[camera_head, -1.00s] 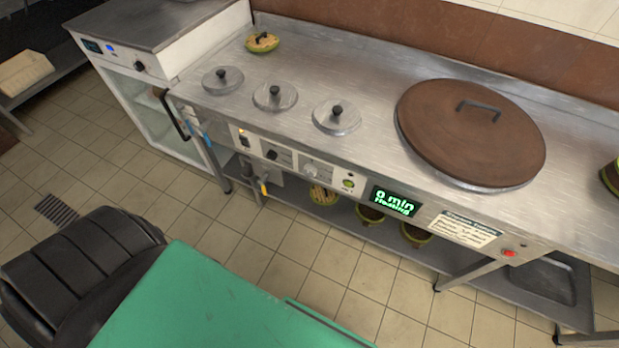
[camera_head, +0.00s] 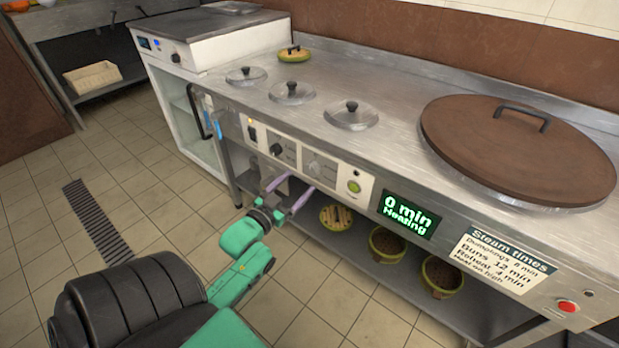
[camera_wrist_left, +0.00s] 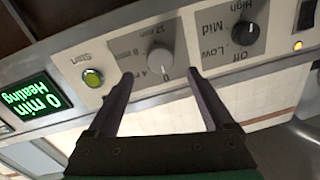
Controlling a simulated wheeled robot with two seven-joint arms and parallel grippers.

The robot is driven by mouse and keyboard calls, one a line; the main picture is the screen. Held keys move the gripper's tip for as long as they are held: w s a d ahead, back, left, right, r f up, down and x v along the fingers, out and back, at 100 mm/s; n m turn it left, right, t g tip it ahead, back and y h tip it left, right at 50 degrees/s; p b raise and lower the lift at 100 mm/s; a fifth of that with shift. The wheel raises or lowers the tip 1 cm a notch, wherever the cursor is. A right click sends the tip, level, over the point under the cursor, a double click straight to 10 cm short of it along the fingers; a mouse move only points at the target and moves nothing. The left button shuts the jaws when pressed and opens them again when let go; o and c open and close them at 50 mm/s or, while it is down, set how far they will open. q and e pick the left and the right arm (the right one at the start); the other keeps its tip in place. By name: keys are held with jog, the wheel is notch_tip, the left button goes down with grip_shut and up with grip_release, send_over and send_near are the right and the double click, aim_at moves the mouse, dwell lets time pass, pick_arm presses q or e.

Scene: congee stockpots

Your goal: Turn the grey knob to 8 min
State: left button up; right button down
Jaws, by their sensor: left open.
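The grey knob (camera_head: 314,169) sits on the stove's front panel, between a black knob (camera_head: 277,149) and a green button (camera_head: 354,187). In the left wrist view the grey knob (camera_wrist_left: 159,57) has a dial marked 0, 4, 8 and 12 min, seen upside down; its pointer seems to be near 0. The display (camera_head: 408,214) reads "0 min Heating". My left gripper (camera_head: 291,188) is open and empty, just in front of and below the grey knob. In the left wrist view its fingertips (camera_wrist_left: 160,73) are either side of the knob's line, apparently short of it. My right gripper is out of view.
The black knob (camera_wrist_left: 243,33) and the green button (camera_wrist_left: 93,78) flank the dial. A steam times card (camera_head: 503,262) and red button (camera_head: 567,306) are further right. Pots (camera_head: 388,245) stand on the shelf below. Tiled floor in front is open.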

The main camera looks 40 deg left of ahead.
aim_at(311, 171)
pick_arm(q)
jog(key=w, duration=0.6)
jog(key=shift+a+b, duration=0.3)
jog(key=shift+b, duration=0.1)
grip_shut()
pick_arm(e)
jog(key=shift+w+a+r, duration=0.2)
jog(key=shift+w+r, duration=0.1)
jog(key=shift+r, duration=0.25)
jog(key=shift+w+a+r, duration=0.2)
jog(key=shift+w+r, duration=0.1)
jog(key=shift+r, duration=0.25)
